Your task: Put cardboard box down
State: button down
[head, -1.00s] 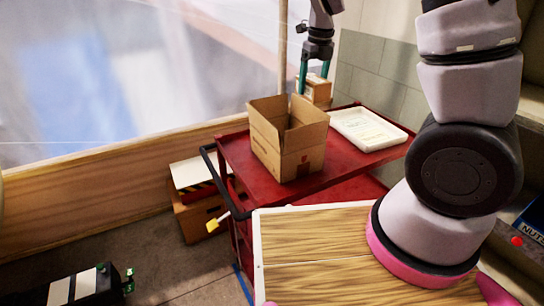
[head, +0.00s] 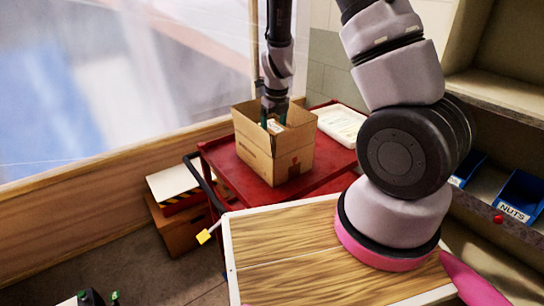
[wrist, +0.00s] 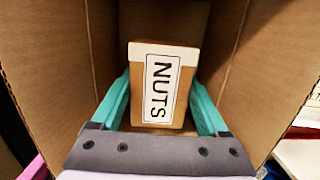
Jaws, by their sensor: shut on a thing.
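A small cardboard box (wrist: 165,75) with a white label reading NUTS fills the space between my fingers in the wrist view. A bit of it shows in the head view (head: 275,127). My gripper (head: 272,121) is shut on it, pointing down, with its green fingertips inside a larger open cardboard box (head: 268,160). The larger box stands with its flaps up on the red cart (head: 225,160). Its brown walls (wrist: 50,60) surround the small box in the wrist view. I cannot tell whether the small box touches the bottom.
A white tray (head: 341,124) lies on the cart behind the larger box. A wooden-topped surface (head: 275,245) is in front. Blue bins, one labelled NUTS (head: 520,195), stand on the shelf at right. Another box (head: 180,222) is on the floor left of the cart.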

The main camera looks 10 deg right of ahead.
notch_tip(320, 180, down, 8)
dwell(0.4)
grip_release()
jog(key=shift+f, duration=0.1)
